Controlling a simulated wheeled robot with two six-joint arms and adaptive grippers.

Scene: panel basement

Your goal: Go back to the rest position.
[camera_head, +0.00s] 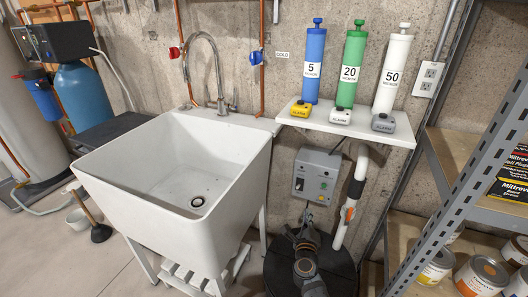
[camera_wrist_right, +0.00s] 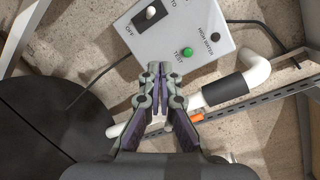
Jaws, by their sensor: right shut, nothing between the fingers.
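My right gripper (camera_head: 307,214) comes up from the bottom of the head view, just below the grey control box (camera_head: 316,176) on the wall. In the right wrist view my right gripper (camera_wrist_right: 158,70) has its fingertips together with nothing between them. Its tips overlap the lower edge of the control box (camera_wrist_right: 205,35), just left of the green TEST button (camera_wrist_right: 187,52). Whether they touch the box cannot be told. The box also has a dark switch (camera_wrist_right: 151,13) marked OFF. My left gripper is not in view.
A white sink (camera_head: 160,215) stands at left. A shelf (camera_head: 345,127) above the box carries several pump-like cylinders and alarm units. A white pipe (camera_head: 350,205) is close on the right, beside a metal rack (camera_head: 455,190) with cans. A round dark lid (camera_head: 338,272) lies below.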

